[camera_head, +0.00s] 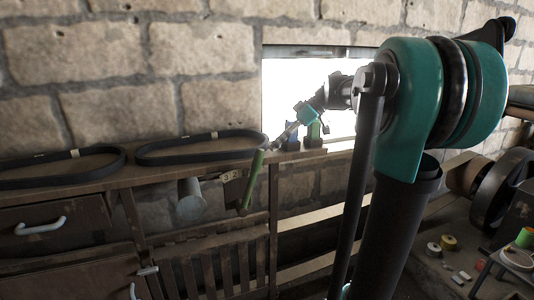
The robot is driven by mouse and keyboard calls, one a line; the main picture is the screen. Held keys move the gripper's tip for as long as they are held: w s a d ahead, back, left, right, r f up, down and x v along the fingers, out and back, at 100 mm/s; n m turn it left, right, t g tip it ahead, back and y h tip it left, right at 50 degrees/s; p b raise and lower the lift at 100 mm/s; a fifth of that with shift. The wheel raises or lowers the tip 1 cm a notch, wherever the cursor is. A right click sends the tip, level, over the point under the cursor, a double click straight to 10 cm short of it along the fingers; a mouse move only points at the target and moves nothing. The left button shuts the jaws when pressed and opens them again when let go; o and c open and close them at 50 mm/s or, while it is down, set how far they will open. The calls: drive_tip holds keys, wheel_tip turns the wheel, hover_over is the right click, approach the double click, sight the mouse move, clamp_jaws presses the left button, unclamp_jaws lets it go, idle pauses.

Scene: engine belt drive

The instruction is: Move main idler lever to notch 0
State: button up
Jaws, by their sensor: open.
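A lever with a green handle (252,181), taken to be the main idler lever, slants in front of the wooden bench, its upper end leaning right. Beside it on the left is a small plate (231,175) with the digits 3 and 2; no 0 can be made out. The lever's pivot is not clear.
Two black belts (200,147) (62,167) lie on the bench top. A grey cylinder (190,202) sticks out below. Small green and blue items (314,132) stand by the bright window. Spools (449,242) and a large dark wheel (500,190) are at the right.

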drive_tip(key=shift+v, duration=1.55)
drive_tip(key=s+d+f+m+t+h, duration=0.1)
drive_tip(key=s+d+f+m+h, duration=0.1)
drive_tip(key=s+f, duration=0.5)
drive_tip(key=s+d+f+m+t+h, duration=0.1)
drive_tip(key=s+f+m+h, duration=0.3)
drive_tip(key=f, duration=1.1)
drive_tip(key=s+d+f+m+t+h, duration=0.1)
drive_tip(key=s+d+f+m+h, duration=0.1)
drive_tip(key=s+f+m, duration=0.6)
wheel_tip(320, 180, down, 4)
drive_tip(key=shift+s+d+r+h, duration=0.25)
drive_tip(key=shift+s+d+h, duration=0.15)
drive_tip(key=shift+s+d, duration=0.55)
drive_tip(key=shift+c, duration=0.5)
